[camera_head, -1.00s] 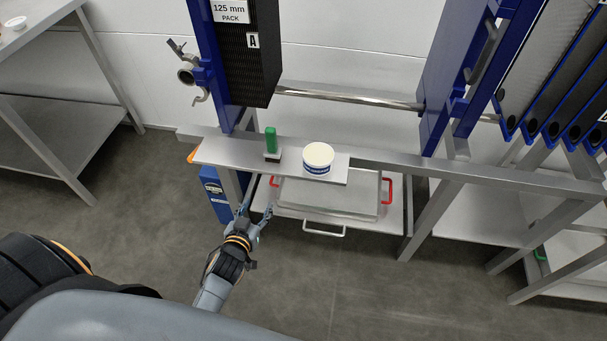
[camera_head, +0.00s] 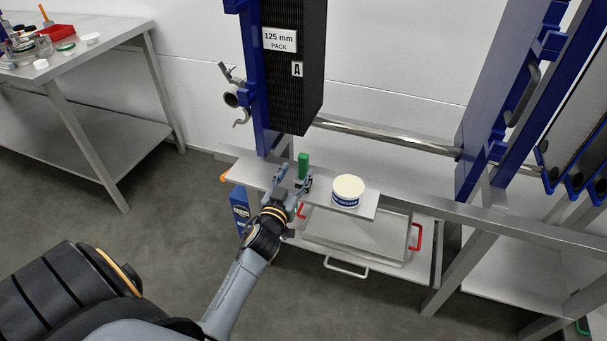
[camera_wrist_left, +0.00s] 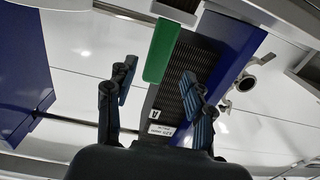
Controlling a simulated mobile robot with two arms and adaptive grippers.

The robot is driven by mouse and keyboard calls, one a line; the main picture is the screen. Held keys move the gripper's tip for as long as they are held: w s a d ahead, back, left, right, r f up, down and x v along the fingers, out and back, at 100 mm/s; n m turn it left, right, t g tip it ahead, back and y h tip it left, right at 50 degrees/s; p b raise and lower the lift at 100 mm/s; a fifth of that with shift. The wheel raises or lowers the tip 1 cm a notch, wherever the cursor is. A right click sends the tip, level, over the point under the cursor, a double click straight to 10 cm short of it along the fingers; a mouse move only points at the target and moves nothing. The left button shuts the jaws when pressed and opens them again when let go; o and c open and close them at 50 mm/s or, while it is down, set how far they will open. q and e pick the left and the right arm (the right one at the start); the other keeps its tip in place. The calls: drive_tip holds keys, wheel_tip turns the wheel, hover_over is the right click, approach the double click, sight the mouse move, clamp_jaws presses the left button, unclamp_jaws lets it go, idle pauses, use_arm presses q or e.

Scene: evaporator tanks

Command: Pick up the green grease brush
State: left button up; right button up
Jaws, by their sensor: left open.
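The green grease brush (camera_head: 303,165) stands upright on the small metal shelf (camera_head: 257,170), beside the white tub. My left gripper (camera_head: 293,178) is open at the shelf, its fingers close to the brush on its near left side. In the left wrist view the brush's green handle (camera_wrist_left: 161,50) shows ahead of and between the open fingers of the left gripper (camera_wrist_left: 158,92), beyond their tips. Whether a finger touches it cannot be told. The right gripper is not in view.
A white tub with a blue label (camera_head: 347,191) stands on the shelf just right of the brush. A metal tray with red handles (camera_head: 355,236) sits below. The plate pack (camera_head: 293,75) rises behind. A side table (camera_head: 110,35) with small items is at the left.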

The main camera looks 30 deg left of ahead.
sight(302, 166)
use_arm(q)
drive_tip(key=x, duration=0.5)
drive_tip(key=shift+w+d, duration=0.1)
drive_tip(key=shift+d, duration=0.15)
clamp_jaws()
